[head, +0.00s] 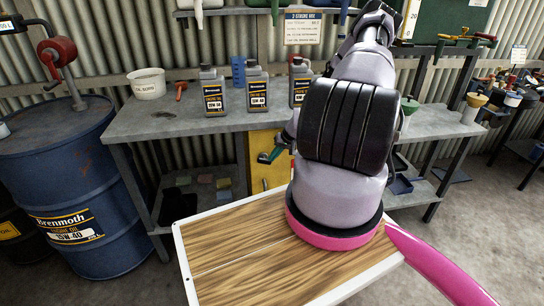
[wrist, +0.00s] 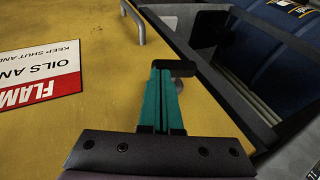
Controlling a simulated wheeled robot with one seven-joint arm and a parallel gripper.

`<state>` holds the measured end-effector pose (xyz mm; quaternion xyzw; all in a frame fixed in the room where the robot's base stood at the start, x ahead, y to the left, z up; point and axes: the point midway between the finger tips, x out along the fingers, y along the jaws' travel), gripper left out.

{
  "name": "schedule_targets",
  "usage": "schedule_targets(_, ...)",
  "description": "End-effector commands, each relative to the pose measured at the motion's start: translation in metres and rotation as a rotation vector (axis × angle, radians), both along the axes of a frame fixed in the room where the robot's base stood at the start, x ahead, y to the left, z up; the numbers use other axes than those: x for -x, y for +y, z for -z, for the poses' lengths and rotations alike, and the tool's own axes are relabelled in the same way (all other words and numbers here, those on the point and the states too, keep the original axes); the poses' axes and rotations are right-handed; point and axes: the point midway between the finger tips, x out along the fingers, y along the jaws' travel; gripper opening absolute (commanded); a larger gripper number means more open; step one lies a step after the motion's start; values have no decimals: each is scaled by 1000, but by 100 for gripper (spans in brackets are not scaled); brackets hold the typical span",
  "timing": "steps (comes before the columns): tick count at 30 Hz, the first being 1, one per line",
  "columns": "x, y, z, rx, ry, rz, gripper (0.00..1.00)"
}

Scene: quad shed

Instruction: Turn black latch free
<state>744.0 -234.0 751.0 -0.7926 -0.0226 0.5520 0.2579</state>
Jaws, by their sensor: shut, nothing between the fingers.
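The yellow cabinet (head: 258,142) stands under the workbench, and its front fills much of the wrist view (wrist: 85,115). The black latch (wrist: 182,67) is a small dark bar near the edge of the yellow front, just beyond my fingertips in the wrist view. In the head view I cannot make out the latch. My gripper (wrist: 165,72) has teal fingers, closed together and empty. Its fingertips overlap the latch's left end in the picture; I cannot tell whether they touch it. My gripper also shows in the head view (head: 266,157), before the cabinet.
A grey handle (wrist: 134,22) stands out from the cabinet front, beside a red and white warning label (wrist: 40,82). A blue drum (head: 65,190) is at the left. Oil bottles (head: 257,88) and a white tub (head: 147,83) stand on the workbench (head: 180,118).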

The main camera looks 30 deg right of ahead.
Motion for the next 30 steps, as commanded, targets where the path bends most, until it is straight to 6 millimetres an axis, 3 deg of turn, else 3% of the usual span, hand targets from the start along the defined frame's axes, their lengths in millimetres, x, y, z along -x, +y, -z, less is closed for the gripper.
schedule_targets(15,2,-8,17,-361,-104,5,0)
schedule_targets(30,3,-9,37,-348,-99,-2,0)
